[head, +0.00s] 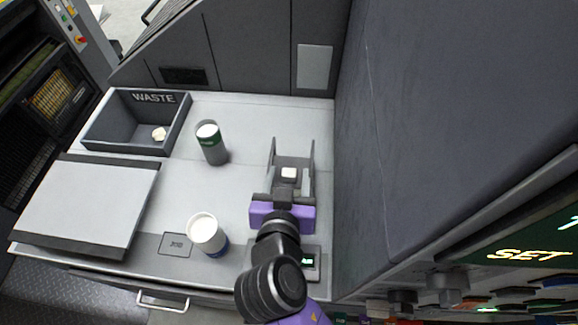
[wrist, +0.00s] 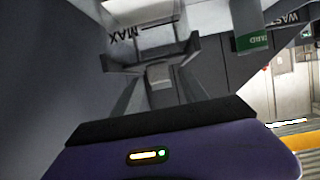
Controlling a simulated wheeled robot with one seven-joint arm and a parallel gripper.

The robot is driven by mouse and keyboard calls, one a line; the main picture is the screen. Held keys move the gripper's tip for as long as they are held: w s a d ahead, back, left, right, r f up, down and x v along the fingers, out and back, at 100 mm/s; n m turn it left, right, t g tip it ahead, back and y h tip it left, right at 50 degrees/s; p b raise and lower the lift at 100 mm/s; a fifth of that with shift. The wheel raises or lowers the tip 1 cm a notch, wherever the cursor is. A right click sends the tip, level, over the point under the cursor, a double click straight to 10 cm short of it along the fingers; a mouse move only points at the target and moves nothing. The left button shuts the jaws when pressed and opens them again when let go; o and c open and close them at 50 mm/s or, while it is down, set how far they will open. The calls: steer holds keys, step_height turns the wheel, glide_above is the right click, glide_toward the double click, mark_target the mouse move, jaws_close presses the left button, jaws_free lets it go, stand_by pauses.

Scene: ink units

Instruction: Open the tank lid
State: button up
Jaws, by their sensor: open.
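My gripper (head: 292,143) is above the right part of the pale counter, jaws spread, with no object held between the fingertips. A small pale block (head: 289,173) shows between its fingers; I cannot tell whether it belongs to the gripper. In the wrist view, the spread fingers (wrist: 150,48) reach toward a pale surface with dark MAX lettering (wrist: 128,34). Nothing is plainly marked as the tank lid. A flat pale panel (head: 90,203) with dark end bands lies at the left of the counter, well apart from my gripper; I cannot tell whether it is the lid.
A dark WASTE bin (head: 98,140) with a pale lump (head: 159,134) inside stands at the back left. A can with a green band (head: 211,143) and a white cup (head: 205,233) stand left of my arm. A tall dark wall (head: 440,110) closes the right side.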

steer(key=shift+x, duration=1)
steer(key=shift+c, duration=0.2)
jaws_close()
stand_by(0.6)
